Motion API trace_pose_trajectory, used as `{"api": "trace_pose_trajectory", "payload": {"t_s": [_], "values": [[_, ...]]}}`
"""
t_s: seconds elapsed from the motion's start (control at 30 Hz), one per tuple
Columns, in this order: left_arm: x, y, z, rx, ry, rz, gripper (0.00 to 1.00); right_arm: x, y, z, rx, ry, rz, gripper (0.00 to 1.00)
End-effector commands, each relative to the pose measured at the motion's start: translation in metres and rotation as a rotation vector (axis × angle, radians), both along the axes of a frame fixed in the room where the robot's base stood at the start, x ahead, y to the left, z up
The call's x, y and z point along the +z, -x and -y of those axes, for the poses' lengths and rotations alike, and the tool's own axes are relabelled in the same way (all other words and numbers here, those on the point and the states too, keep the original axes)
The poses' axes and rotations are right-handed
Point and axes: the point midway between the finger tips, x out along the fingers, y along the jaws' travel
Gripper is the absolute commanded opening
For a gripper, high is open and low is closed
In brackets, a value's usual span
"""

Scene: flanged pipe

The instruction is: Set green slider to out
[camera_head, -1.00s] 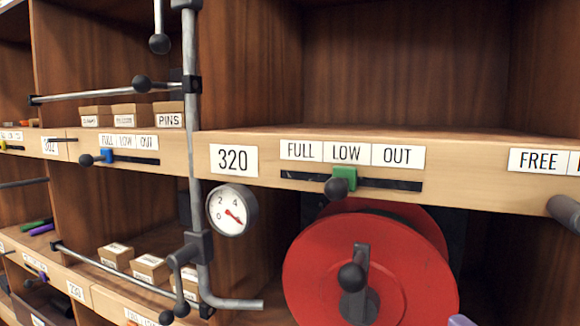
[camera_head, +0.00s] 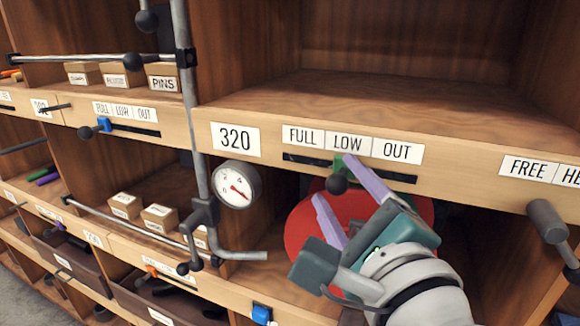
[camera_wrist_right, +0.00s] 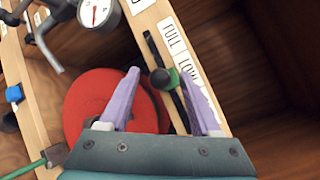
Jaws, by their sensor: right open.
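The green slider (camera_head: 339,163) with its dark round knob (camera_head: 336,184) sits in the black slot (camera_head: 305,160) under the LOW label (camera_head: 347,144). FULL is to its left and the OUT label (camera_head: 397,151) to its right. My right gripper (camera_head: 333,178) is open, with its purple fingers on either side of the knob. In the right wrist view the knob and green slider (camera_wrist_right: 173,76) lie between the fingertips (camera_wrist_right: 157,74), closer to the right finger. I cannot tell whether that finger touches. My left gripper is not in view.
A red reel (camera_head: 305,228) sits below the shelf edge, partly behind my right gripper. A gauge (camera_head: 236,184) and grey pipe (camera_head: 190,90) stand to the left. A grey handle (camera_head: 547,221) sticks out at the right. A blue slider (camera_head: 104,125) is farther left.

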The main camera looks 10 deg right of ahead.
Motion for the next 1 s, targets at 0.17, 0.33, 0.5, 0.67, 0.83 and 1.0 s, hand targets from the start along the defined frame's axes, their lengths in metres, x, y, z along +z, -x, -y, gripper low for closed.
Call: {"api": "trace_pose_trajectory", "payload": {"t_s": [0.17,0.33,0.5,0.67,0.83,1.0], "values": [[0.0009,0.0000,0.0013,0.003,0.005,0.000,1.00,0.0000,-0.0132,0.0001,0.000,0.000,0.000,0.64],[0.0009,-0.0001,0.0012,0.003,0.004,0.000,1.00,-0.0002,-0.0151,0.0003,0.000,0.000,0.000,0.64],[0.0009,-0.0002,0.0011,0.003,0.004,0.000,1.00,-0.0002,-0.0148,0.0003,0.000,0.001,0.000,0.58],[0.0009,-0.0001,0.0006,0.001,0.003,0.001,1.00,-0.0002,-0.0146,0.0004,0.000,0.001,0.000,0.41],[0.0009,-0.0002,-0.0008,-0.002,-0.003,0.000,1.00,-0.0002,-0.0146,0.0003,0.000,0.001,0.000,0.21],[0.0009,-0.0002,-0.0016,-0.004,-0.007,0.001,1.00,-0.0002,-0.0145,0.0003,0.000,0.001,0.000,0.02]]}}
